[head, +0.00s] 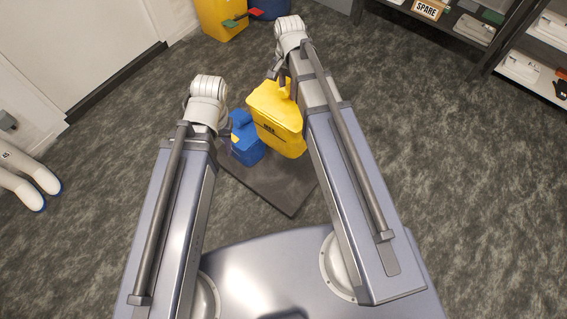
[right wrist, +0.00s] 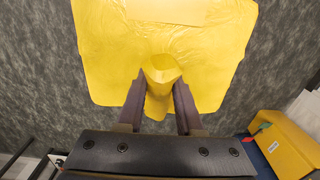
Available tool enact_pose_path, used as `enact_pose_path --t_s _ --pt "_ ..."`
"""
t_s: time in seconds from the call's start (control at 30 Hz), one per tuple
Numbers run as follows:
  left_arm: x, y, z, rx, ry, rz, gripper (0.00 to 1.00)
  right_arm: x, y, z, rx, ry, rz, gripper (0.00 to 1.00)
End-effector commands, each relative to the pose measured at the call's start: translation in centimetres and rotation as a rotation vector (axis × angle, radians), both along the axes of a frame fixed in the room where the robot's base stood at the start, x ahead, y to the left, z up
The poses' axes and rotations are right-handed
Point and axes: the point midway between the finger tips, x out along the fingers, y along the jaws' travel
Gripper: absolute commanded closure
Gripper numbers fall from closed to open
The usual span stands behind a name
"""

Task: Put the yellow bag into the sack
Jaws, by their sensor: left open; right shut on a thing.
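The yellow bag (head: 277,120) hangs from my right gripper (head: 281,78) near the middle of the head view, with small dark print on its side. In the right wrist view the yellow bag (right wrist: 205,60) fills the upper middle, and my right gripper (right wrist: 160,82) is shut on a gathered part of it. My left gripper (head: 207,124) is open, left of the blue item; its fingers are mostly hidden by my arm. I cannot tell surely which thing is the sack.
A yellow container (head: 217,17) with green and red parts stands at the top, also in the right wrist view (right wrist: 283,140). Shelves (head: 480,40) stand top right. The right floor is clear.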

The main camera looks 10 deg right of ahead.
Motion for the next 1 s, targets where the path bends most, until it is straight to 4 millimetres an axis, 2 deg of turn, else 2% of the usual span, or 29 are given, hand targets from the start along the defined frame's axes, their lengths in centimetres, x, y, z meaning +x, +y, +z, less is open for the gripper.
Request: enact_pose_path --t_s 0.03,1.0 --pt "0.0 0.0 1.7 0.000 0.000 0.000 0.50 0.0 0.0 1.6 0.000 0.000 0.000 1.00" --pt "0.0 0.0 16.4 0.000 0.000 0.000 0.50 0.0 0.0 16.4 0.000 0.000 0.000 1.00"
